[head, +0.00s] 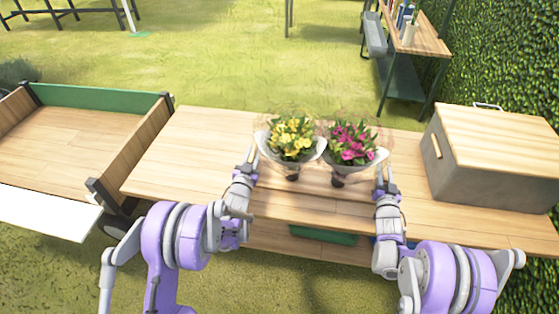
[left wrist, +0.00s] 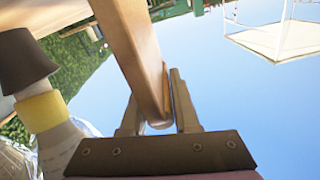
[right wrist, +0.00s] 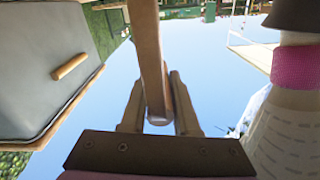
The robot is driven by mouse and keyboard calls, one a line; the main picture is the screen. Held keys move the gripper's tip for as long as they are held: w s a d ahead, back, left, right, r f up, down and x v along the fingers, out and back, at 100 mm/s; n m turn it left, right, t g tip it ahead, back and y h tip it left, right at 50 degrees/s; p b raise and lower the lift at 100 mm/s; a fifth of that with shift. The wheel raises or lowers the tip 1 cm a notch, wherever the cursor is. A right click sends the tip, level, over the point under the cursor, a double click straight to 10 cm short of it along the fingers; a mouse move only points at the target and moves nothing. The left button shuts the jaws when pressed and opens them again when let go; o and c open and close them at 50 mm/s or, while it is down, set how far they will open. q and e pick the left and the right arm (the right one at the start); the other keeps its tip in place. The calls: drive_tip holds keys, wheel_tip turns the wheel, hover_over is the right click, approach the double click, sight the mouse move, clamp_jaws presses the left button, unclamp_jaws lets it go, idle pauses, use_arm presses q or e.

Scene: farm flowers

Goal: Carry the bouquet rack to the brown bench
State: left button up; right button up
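The bouquet rack shows as a wooden bar in the left wrist view (left wrist: 137,55) and the right wrist view (right wrist: 150,60). In the head view it is hard to tell from the wooden table (head: 190,150). It bears a yellow bouquet (head: 291,138) and a pink bouquet (head: 352,143), both upright in pale wraps. My left gripper (head: 250,158) is at the rack's left side, my right gripper (head: 385,180) at its right side. In each wrist view the bar's end lies between the fingers, which look closed on it. I cannot tell whether the rack is off the table.
A grey box with a wooden lid (head: 497,140) stands on the table at right. A wooden cart with a green board (head: 95,97) is at left, with a white panel (head: 45,215) in front. A shelf unit (head: 415,45) and a hedge are at back right. Open grass lies behind.

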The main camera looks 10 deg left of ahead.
use_arm(q)
drive_tip(key=o, duration=0.4)
drive_tip(key=shift+r, duration=0.1)
use_arm(e)
drive_tip(key=o, duration=0.4)
drive_tip(key=shift+r, duration=0.15)
drive_tip(key=shift+s, duration=0.15)
use_arm(q)
drive_tip(key=s, duration=1.2)
drive_tip(key=shift+f, duration=0.2)
use_arm(e)
drive_tip(key=s, duration=1.2)
drive_tip(key=shift+f, duration=0.25)
drive_tip(key=shift+w+r, duration=0.1)
